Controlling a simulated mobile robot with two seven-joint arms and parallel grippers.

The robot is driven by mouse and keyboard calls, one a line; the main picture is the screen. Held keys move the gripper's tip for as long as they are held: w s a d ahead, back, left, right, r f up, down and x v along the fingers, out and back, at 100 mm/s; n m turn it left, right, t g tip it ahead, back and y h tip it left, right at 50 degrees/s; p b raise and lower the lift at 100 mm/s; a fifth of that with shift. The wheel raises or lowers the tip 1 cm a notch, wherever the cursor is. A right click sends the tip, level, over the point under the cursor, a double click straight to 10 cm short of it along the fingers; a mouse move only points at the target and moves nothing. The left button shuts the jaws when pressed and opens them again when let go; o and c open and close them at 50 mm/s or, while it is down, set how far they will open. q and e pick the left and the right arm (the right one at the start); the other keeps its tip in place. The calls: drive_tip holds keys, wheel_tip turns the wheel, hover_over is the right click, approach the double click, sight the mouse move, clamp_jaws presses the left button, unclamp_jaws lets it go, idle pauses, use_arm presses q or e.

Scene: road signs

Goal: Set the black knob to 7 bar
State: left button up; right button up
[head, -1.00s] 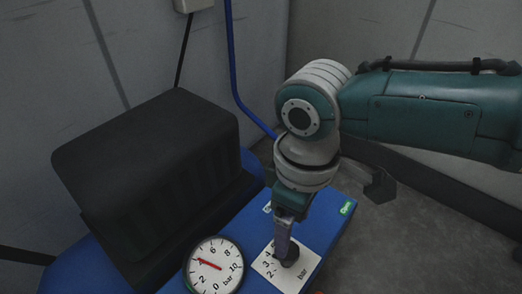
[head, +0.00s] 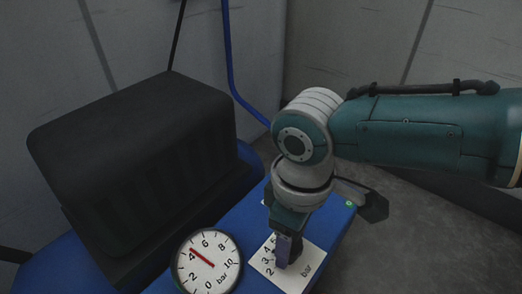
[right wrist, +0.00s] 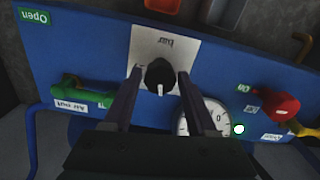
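The black knob (right wrist: 159,73) sits on a white scale plate (right wrist: 150,48) on the blue panel. Its white mark points toward the bottom of the right wrist view. My right gripper (right wrist: 160,76) has one finger on each side of the knob, with narrow gaps seeming to show beside it. In the head view my right gripper (head: 286,252) points down over the plate (head: 305,268) and hides most of the knob; several low numbers show left of it. The round gauge (head: 208,262) has a red needle a little past 4. My left gripper is not in view.
A large black box (head: 135,160) stands left of the panel (head: 240,225). In the right wrist view, a green handle (right wrist: 85,92) lies left of the knob, a red knob (right wrist: 275,105) and a yellow handle (right wrist: 300,130) right. A blue pipe (head: 233,80) runs behind.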

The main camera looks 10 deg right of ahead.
clamp_jaws()
idle(0.4)
